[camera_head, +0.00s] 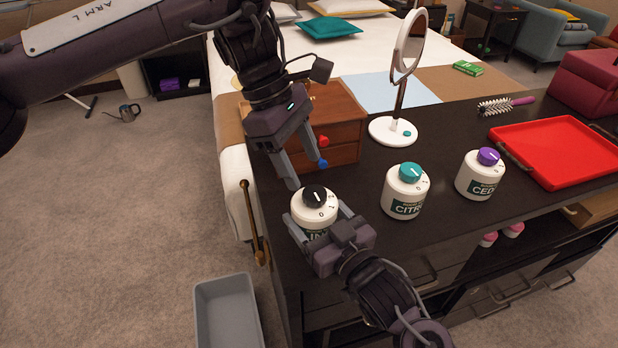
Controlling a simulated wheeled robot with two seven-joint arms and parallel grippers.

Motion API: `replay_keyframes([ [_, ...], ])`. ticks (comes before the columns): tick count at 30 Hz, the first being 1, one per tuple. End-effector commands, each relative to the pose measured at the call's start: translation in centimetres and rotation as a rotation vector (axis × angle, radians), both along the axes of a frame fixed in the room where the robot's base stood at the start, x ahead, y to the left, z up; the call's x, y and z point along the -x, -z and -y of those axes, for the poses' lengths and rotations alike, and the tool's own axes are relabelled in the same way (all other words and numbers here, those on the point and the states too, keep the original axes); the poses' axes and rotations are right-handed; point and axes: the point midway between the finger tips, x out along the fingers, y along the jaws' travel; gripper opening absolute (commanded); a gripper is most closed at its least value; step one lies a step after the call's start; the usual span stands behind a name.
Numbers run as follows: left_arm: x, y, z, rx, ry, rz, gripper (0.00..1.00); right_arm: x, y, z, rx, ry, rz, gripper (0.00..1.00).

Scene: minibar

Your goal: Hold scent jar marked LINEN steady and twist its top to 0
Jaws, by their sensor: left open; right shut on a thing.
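The LINEN scent jar (312,211) is a white jar with a black top (316,194) and stands upright at the left end of the dark counter. Its label is mostly hidden by my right gripper. My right gripper (317,226) is shut on the jar's body from the front right. Digits show around the top, with a 0 on the front side; the pointer's exact setting is too small to tell. My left gripper (308,175) is open just above and behind the black top, its fingers pointing down, apparently not holding it.
The CITRUS jar (404,192) with a teal top and a CEDAR jar (480,175) with a purple top stand to the right. Behind are a wooden drawer box (345,130) and a round mirror (393,131). A red tray (555,150) lies at right. A grey bin (226,312) stands on the floor.

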Motion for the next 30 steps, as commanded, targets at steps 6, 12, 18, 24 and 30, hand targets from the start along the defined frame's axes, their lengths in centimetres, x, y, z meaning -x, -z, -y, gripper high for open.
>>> replay_keyframes([
  [6,-0.7,-4.0,-1.5,-0.004,-0.003,0.006,0.59,0.0,0.0,0.0,0.000,0.000,0.000,0.47],
  [12,-1.0,-5.7,-2.2,-0.004,0.000,0.002,0.59,0.0,0.0,0.0,0.000,0.000,0.000,0.47],
  [18,-1.0,-6.1,-2.3,-0.001,0.001,0.000,0.59,0.0,0.0,0.0,0.000,0.000,0.000,0.47],
  [24,-1.0,-6.0,-2.3,-0.001,0.000,0.000,0.59,0.0,0.0,0.0,0.000,0.001,0.000,0.47],
  [30,-1.0,-6.0,-2.3,-0.001,0.000,0.000,0.59,0.0,0.0,0.0,0.000,0.001,0.000,0.94],
])
